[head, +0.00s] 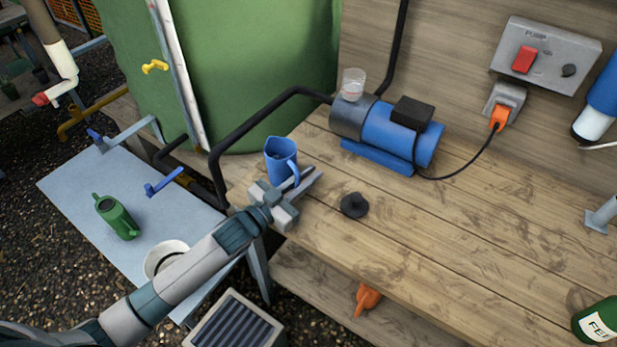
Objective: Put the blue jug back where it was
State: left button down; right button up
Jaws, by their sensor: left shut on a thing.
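The blue jug (279,151) is upright at the left end of the wooden bench, its open top facing up and its handle towards the right. My left gripper (301,182) reaches in from the lower left and is shut on the jug at its handle side. The fingers partly hide the handle and the lower right of the jug. I cannot tell whether the jug's base touches the bench or is just above it. My right gripper is not in view.
A blue pump (385,127) with a clear cup (353,83) stands behind. A black knob-like cap (354,205) lies right of the gripper. The wooden bench (450,230) is mostly clear.

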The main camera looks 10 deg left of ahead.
pick_arm(q)
jog(key=shift+f, duration=0.4)
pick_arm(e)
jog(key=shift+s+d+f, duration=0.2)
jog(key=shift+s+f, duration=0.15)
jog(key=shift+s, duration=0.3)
pick_arm(q)
jog(key=shift+f, duration=0.15)
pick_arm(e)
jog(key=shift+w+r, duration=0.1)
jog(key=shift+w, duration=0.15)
pick_arm(q)
jog(key=c, duration=1.8)
grip_release()
jog(key=shift+c, duration=0.2)
jog(key=shift+o, duration=0.2)
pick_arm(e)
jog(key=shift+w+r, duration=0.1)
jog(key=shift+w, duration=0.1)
